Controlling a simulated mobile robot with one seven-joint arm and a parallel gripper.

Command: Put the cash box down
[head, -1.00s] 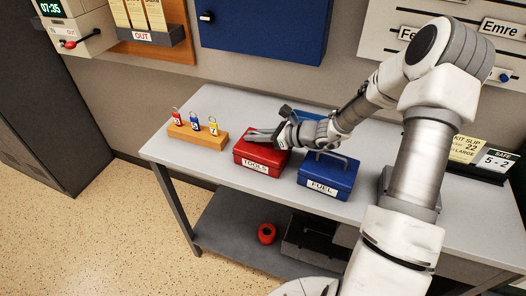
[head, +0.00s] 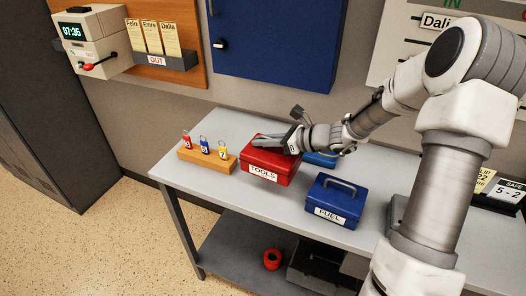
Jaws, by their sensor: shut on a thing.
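The red cash box (head: 285,177), labelled TOOLS, is at the middle of the grey table in the head view. My gripper (head: 291,145) is shut on it at the top, and the fingers hide its handle. The box appears to be held slightly above the table top. A blue cash box (head: 350,207), labelled FUEL, stands to its right and nearer, with its handle upright and free. The grey table (head: 235,198) has bare room in front of the red box.
A wooden block (head: 197,159) with several numbered key tags stands left of the red box. A blue object (head: 322,160) lies behind, partly hidden by my gripper. A red roll (head: 272,259) and a dark tray are on the lower shelf.

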